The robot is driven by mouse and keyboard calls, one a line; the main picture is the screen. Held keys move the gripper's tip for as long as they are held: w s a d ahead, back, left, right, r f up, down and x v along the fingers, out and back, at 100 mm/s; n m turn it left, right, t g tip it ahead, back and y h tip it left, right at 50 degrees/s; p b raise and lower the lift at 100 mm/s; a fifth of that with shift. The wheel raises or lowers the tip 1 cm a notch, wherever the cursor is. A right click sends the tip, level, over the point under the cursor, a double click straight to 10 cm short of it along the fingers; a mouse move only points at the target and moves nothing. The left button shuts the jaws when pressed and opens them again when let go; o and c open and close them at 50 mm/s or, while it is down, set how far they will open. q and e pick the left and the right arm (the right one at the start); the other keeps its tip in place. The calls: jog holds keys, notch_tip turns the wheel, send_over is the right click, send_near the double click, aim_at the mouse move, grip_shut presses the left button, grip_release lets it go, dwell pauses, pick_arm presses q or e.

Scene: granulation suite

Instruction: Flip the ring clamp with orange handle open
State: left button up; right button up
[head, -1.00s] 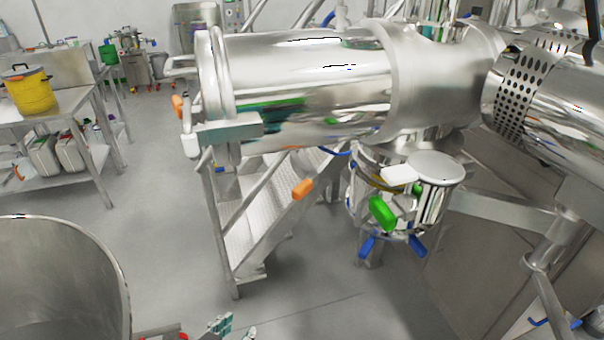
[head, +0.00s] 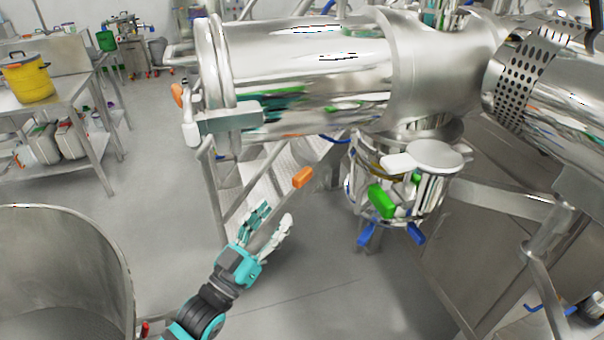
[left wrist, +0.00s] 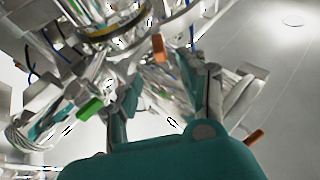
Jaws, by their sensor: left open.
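One orange handle (head: 302,177) shows below the big steel cylinder (head: 310,85), in front of the steps. Another orange handle (head: 177,95) is at the left rim of the cylinder, beside its end ring (head: 215,70). I cannot tell which belongs to the named ring clamp. My left gripper (head: 276,211) is open and empty, below and left of the lower handle and apart from it. In the left wrist view, one orange handle (left wrist: 158,48) appears above the gap between my fingers (left wrist: 168,85), and another (left wrist: 254,137) lies at lower right. My right gripper is out of view.
A steel vessel with a green handle (head: 382,201) and blue handles (head: 417,233) hangs right of the gripper. A round steel bin (head: 65,260) stands at lower left. A table with a yellow pot (head: 28,82) is at far left. The floor between them is clear.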

aim_at(294, 186)
pick_arm(q)
jog(key=x, duration=1.1)
jog(key=shift+w+d+f+b, duration=0.1)
jog(key=shift+w+b, duration=0.05)
jog(key=shift+b, duration=0.2)
grip_shut()
